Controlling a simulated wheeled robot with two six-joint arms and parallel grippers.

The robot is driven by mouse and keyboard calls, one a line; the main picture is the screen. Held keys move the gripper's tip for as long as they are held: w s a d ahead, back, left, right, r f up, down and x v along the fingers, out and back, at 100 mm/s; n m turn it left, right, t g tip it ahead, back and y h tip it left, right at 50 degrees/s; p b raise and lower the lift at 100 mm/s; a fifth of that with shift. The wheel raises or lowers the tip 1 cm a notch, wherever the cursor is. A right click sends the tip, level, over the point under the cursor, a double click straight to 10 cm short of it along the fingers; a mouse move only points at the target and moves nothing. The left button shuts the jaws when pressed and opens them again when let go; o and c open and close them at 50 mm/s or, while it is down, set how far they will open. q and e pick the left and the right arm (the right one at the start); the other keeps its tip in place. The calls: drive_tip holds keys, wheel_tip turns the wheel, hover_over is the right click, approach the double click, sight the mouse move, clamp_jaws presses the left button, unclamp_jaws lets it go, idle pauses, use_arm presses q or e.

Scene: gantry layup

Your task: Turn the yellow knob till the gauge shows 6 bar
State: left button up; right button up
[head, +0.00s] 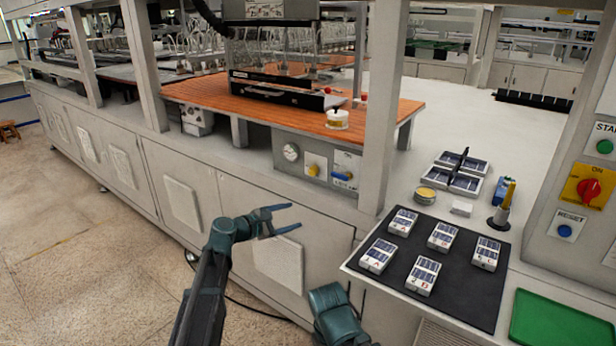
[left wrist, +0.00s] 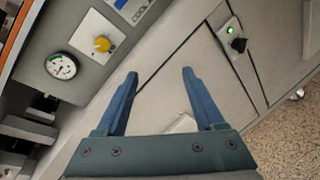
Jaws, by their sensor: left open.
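The yellow knob (head: 313,170) sits on a pale plate on the grey panel under the orange worktop. It also shows at the upper left of the left wrist view (left wrist: 102,44). The round white gauge (head: 291,152) is just left of the knob; its face, with a green mark, shows in the left wrist view (left wrist: 61,66), but the reading is too small to tell. My left gripper (head: 287,218) is open and empty, below and in front of the panel, apart from the knob. Its two fingers (left wrist: 160,74) point toward the cabinet front. My right gripper's fingers do not show.
A blue-handled valve (head: 343,176) is right of the knob. A grey upright post (head: 381,110) stands beyond it. A black mat (head: 430,268) with several small boxes lies on the right-hand table. A black switch (left wrist: 238,45) under a green light is on the cabinet.

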sight(311, 172)
use_arm(q)
drive_tip(key=w+a+r+n+t, duration=0.3)
drive_tip(key=w+r+n+t, duration=0.15)
drive_tip(key=w+n, duration=0.2)
drive_tip(key=shift+g, duration=0.45)
drive_tip(key=x, duration=1.3)
drive_tip(key=shift+d+r, duration=0.3)
drive_tip(key=shift+r, duration=0.1)
clamp_jaws()
